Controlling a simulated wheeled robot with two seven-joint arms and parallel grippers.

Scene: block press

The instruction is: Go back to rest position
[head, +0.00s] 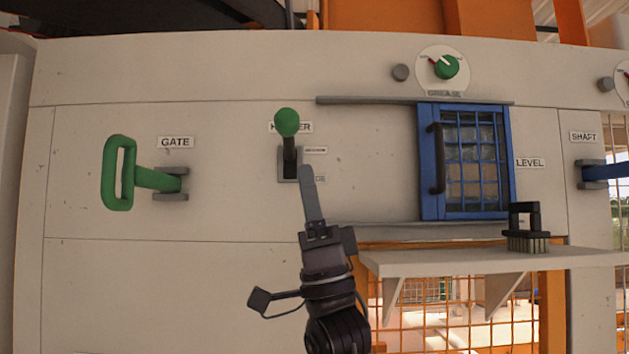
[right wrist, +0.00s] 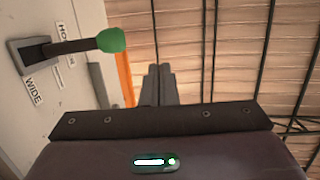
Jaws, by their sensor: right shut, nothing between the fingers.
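My right gripper (head: 306,172) points up in front of the panel, just below and beside the hopper lever. Its fingers are together and empty; they also show in the right wrist view (right wrist: 159,70). The hopper lever has a green knob (head: 287,122) and a dark stem in a slot, and it points up in the head view. In the right wrist view the green knob (right wrist: 111,40) stands to the left of the fingers, apart from them. The gripper covers part of the label beside the slot. My left gripper is not in view.
A green gate handle (head: 118,172) sticks out at the left. A blue barred door (head: 430,205) with a dark handle is right of centre. A shelf (head: 400,262) juts out below it, with a brush (head: 527,243) on it. A green grease knob (head: 446,67) is above.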

